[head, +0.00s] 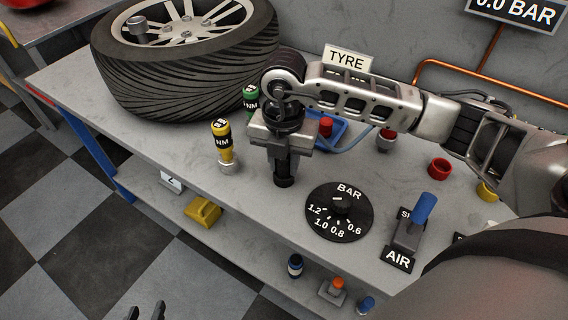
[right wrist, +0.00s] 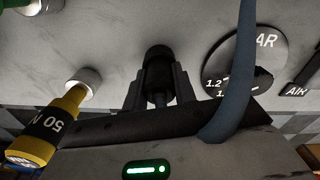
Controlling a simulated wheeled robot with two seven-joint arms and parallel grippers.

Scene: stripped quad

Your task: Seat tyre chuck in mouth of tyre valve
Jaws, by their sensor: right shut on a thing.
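My right gripper (head: 284,165) is shut on the black tyre chuck (head: 284,182), which points down over the grey bench. In the right wrist view the dark chuck (right wrist: 158,75) sits between the two fingers, and a blue hose (right wrist: 236,80) passes on the right. The large tyre (head: 185,75) lies on its side at the back left, apart from the chuck. A short grey metal cylinder (head: 138,27) on its wheel looks like the tyre valve; I cannot see its mouth clearly. My left gripper (head: 147,312) shows only two dark, separated fingertips at the bottom edge, open and empty.
A yellow torque tool (head: 222,142) stands just left of my right gripper, with a green one (head: 251,98) behind. The BAR dial (head: 339,211) and blue-handled AIR lever (head: 415,222) are to the right. A TYRE sign (head: 347,59) stands behind my right arm.

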